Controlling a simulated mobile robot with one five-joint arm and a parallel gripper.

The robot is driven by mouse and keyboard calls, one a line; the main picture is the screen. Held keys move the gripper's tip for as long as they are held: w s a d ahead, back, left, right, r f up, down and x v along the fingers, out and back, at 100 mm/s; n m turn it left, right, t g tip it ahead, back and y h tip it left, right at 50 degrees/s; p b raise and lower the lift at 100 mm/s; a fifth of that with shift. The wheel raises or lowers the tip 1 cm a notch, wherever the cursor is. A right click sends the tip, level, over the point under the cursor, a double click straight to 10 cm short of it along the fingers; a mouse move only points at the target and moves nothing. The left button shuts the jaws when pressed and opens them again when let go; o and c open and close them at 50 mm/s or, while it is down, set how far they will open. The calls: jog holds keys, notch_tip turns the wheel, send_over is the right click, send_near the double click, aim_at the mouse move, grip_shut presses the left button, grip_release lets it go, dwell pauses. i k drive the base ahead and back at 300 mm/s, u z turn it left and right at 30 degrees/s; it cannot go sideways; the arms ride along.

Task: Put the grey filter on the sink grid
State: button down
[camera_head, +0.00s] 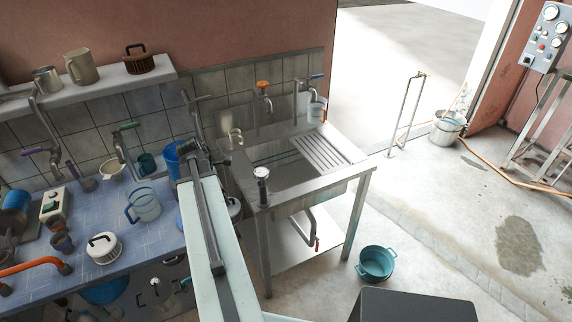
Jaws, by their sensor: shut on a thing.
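My arm reaches up from the bottom of the view to the left side of the sink. My gripper (222,157) is at its far end, small and partly hidden by the arm. It is shut on a small pale thing (236,136) beside the sink's back left. I cannot tell for sure that this is the grey filter. The sink grid (328,150) is the ridged metal area on the sink's right side. Its top looks bare. The pale thing is apart from the grid, to its left across the basin.
Taps, one with an orange handle (264,86), and a light blue cup (315,108) are behind the sink. A clear blue jug (144,205) stands on the tiled counter. A teal tub (376,264) is on the floor.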

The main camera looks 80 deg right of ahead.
aim_at(324, 156)
jog(key=u, duration=1)
jog(key=k, duration=2.1)
jog(key=z, duration=1.05)
jog(key=i, duration=1)
jog(key=u, duration=0.05)
